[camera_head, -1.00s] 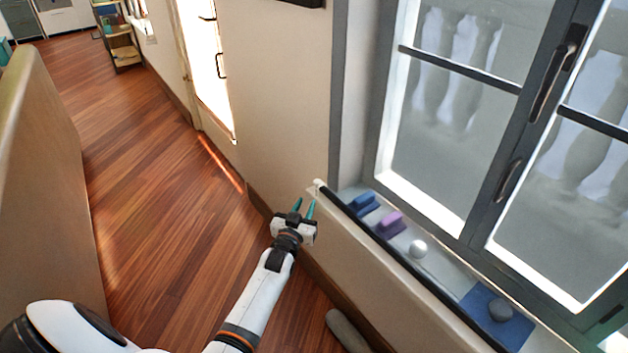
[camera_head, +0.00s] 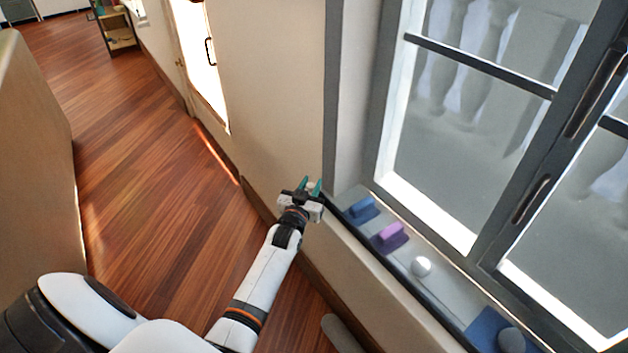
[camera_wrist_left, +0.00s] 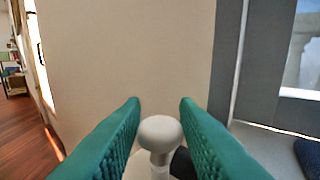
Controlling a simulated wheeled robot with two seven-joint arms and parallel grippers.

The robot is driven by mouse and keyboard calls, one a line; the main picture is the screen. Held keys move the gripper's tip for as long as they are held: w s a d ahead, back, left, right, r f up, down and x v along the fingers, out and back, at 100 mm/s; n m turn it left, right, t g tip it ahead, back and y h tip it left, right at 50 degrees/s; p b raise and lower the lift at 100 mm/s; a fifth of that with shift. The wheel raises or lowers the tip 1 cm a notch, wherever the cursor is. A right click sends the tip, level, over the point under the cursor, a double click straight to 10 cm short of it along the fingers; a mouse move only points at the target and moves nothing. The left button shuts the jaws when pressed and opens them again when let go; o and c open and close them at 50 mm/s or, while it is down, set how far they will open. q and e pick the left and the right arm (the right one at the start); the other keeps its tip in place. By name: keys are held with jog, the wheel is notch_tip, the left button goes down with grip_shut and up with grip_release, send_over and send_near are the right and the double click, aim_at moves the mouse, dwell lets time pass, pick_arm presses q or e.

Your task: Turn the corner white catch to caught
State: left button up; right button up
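The white catch shows in the left wrist view as a pale round knob (camera_wrist_left: 160,130) on a short stem. It sits at the corner end of the window sill (camera_head: 395,258), by the wall. My left gripper (camera_head: 310,185) has its teal fingers apart, with the knob between them in the left wrist view (camera_wrist_left: 160,103). In the head view the knob is mostly hidden by the gripper. My right gripper is out of view.
On the sill stand a blue block (camera_head: 361,209), a purple block (camera_head: 389,236), a white ball (camera_head: 421,266) and a dark round thing (camera_head: 511,340) on a blue mat (camera_head: 482,327). The grey-framed window (camera_head: 480,240) rises behind. The wooden floor (camera_head: 150,180) at left is clear.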

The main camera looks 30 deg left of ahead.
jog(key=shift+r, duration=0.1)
pick_arm(q)
grip_shut()
jog(key=shift+r, duration=0.2)
jog(key=shift+r+m+t+h, duration=0.1)
jog(key=shift+m+t+h, duration=0.25)
jog(key=shift+h, duration=0.25)
jog(key=shift+a+m+h, duration=0.1)
jog(key=shift+m+h, duration=0.55)
jog(key=shift+h, duration=0.65)
jog(key=shift+m+h, duration=0.5)
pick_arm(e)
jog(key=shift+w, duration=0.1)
